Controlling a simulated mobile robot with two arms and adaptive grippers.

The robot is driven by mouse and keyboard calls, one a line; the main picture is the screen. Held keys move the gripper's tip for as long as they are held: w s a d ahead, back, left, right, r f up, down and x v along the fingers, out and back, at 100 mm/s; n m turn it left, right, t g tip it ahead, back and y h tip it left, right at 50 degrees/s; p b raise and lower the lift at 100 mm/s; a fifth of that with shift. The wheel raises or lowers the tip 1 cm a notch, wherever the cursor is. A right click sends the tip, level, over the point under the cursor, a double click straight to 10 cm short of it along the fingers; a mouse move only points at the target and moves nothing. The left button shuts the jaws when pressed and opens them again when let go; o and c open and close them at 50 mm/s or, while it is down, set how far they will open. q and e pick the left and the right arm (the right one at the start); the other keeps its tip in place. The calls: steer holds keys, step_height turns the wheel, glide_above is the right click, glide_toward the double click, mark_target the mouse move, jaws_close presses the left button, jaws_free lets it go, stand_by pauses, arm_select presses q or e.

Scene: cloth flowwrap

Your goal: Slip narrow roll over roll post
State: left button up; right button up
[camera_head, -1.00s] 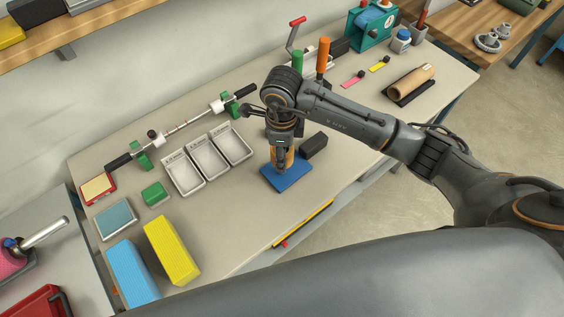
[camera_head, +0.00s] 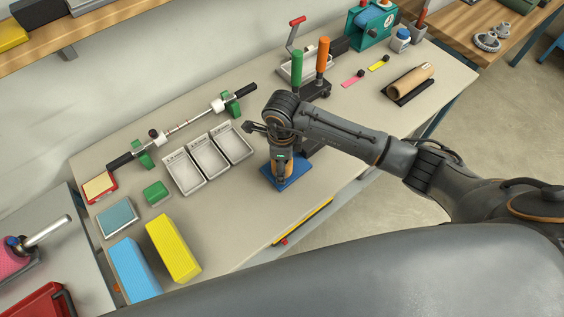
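My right gripper (camera_head: 281,178) points down over a blue pad (camera_head: 297,175) on the bench. A tan upright piece (camera_head: 290,167), possibly the narrow roll, shows partly behind the fingers. The gripper hides most of it, and I cannot tell whether the fingers are closed on it. Upright green (camera_head: 297,68) and orange (camera_head: 322,56) posts stand on a dark base behind the arm. I cannot tell if either is the roll post. A larger tan roll (camera_head: 411,80) lies on a black cradle at the right. My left gripper is not in view.
Several white trays (camera_head: 208,160) stand left of the gripper. A rod (camera_head: 182,127) spans green supports behind them. Yellow (camera_head: 173,247) and blue (camera_head: 135,268) blocks stand front left. A teal machine (camera_head: 369,25) stands at the back. The bench right of the gripper is mostly clear.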

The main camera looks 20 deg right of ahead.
steer(key=shift+r, duration=0.2)
step_height(320, 180, up, 12)
steer(key=b, duration=0.2)
steer(key=shift+b, duration=0.3)
